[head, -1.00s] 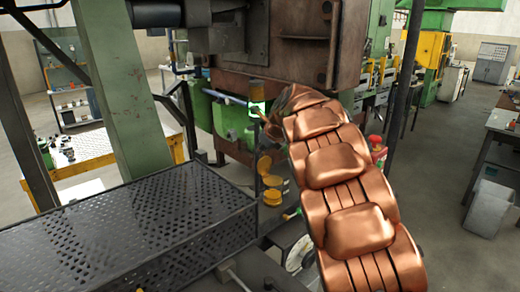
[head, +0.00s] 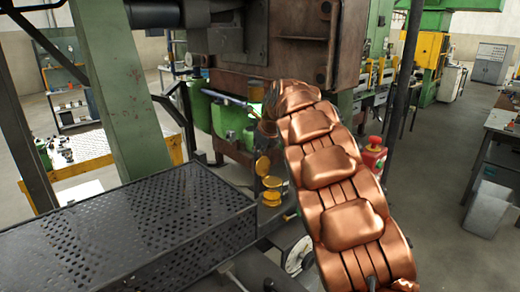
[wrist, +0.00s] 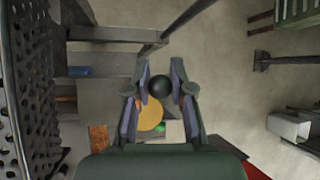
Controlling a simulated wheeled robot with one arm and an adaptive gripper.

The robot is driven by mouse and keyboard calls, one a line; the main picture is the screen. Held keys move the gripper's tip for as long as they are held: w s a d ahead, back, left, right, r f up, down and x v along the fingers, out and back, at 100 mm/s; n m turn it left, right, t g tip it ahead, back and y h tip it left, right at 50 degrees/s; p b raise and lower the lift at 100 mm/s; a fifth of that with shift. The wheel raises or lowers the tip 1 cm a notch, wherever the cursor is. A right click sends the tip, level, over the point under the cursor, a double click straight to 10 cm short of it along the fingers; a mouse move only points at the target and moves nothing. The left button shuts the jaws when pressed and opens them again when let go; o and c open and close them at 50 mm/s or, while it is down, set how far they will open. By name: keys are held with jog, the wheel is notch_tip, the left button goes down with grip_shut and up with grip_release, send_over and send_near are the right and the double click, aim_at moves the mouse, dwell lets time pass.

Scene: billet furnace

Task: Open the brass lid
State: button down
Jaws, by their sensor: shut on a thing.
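Several round yellow-brass pieces show just left of my copper-coloured arm in the head view: an upper tilted disc (head: 262,166), and a middle one (head: 272,182) above a lower one (head: 271,198). Which of them is the lid is not clear. A yellow disc (wrist: 151,116) lies below and between my fingers in the wrist view, partly covered by the left finger. My gripper (wrist: 160,86) is shut on a dark round knob (wrist: 160,88) between its fingertips. Whether the knob joins the yellow disc is hidden. In the head view my arm mostly hides the gripper.
A perforated black metal table (head: 130,225) fills the lower left. A green post (head: 122,90) stands behind it. A rusty brown furnace body (head: 290,45) hangs above my arm. A red button box (head: 373,155) is close to the arm's right. Open floor (head: 430,200) lies right.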

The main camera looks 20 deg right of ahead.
jog(key=c, duration=1)
grip_release()
jog(key=shift+r, duration=0.1)
jog(key=v, duration=1.1)
jog(key=shift+s+r, duration=0.25)
jog(key=shift+s, duration=0.05)
